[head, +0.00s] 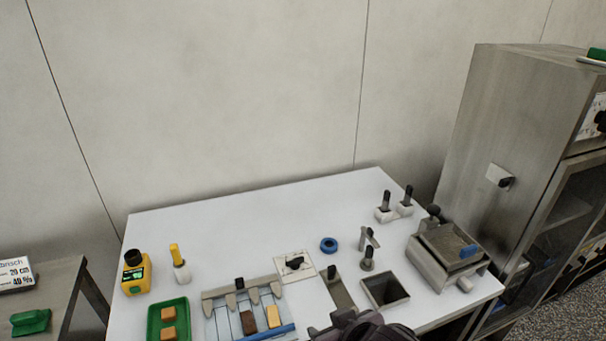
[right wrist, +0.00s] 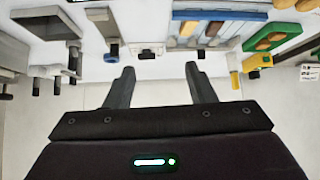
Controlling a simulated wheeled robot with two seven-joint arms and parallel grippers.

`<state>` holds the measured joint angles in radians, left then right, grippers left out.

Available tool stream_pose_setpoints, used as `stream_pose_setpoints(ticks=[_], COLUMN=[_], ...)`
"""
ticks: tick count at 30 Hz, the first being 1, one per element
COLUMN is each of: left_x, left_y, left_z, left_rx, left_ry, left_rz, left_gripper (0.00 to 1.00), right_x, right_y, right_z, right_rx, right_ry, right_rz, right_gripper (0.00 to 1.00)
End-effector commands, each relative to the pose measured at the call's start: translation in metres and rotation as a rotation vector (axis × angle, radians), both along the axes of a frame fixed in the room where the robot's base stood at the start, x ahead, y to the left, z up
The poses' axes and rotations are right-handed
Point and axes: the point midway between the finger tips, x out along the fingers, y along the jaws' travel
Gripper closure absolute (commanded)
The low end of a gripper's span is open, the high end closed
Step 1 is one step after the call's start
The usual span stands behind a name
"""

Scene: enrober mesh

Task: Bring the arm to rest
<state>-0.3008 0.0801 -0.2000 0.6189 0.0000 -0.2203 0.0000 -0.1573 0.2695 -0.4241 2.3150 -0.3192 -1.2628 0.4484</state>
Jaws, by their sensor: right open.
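My right gripper (head: 350,321) shows at the bottom edge of the head view, in front of the white table (head: 235,222), with much of it cut off by the frame. In the right wrist view my right gripper (right wrist: 161,72) has its two dark fingers spread wide apart. Nothing is between them. The table's things appear upside down beyond the fingertips in that view. My left gripper is not in view.
On the table are a green tray (head: 152,322) with brown pieces, a yellow device (head: 136,272), a blue ring (head: 328,244), a square opening (head: 385,290) and a metal machine (head: 447,252). A steel cabinet (head: 495,130) stands right. The table's back is clear.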

Motion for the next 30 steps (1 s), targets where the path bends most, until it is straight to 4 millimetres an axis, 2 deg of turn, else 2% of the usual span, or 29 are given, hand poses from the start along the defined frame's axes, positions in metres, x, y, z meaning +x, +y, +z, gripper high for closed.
stream_pose_setpoints(ticks=[1,6,12,16,18,23,26,30], left_x=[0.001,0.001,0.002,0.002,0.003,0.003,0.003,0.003], left_y=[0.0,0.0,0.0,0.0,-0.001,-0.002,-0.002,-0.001], left_z=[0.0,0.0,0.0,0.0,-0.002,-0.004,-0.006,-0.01], left_rx=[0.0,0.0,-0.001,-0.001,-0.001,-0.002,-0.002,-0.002], left_ry=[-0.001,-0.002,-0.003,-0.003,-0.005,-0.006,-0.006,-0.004], left_rz=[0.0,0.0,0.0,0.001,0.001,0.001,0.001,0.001], left_gripper=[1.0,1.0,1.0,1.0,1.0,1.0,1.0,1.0], right_x=[-0.01,-0.042,-0.084,-0.113,-0.102,-0.093,-0.089,-0.09], right_y=[-0.02,-0.076,-0.123,-0.147,-0.143,-0.141,-0.14,-0.14], right_z=[-0.01,-0.035,-0.056,-0.066,-0.09,-0.138,-0.173,-0.234], right_rx=[-0.016,-0.081,-0.135,-0.162,-0.165,-0.17,-0.171,-0.177], right_ry=[0.055,0.203,0.361,0.459,0.456,0.47,0.48,0.502], right_rz=[-0.051,-0.162,-0.244,-0.282,-0.273,-0.269,-0.266,-0.263], right_gripper=[0.5,0.5,0.5,0.5,0.5,0.5,0.5,0.5])
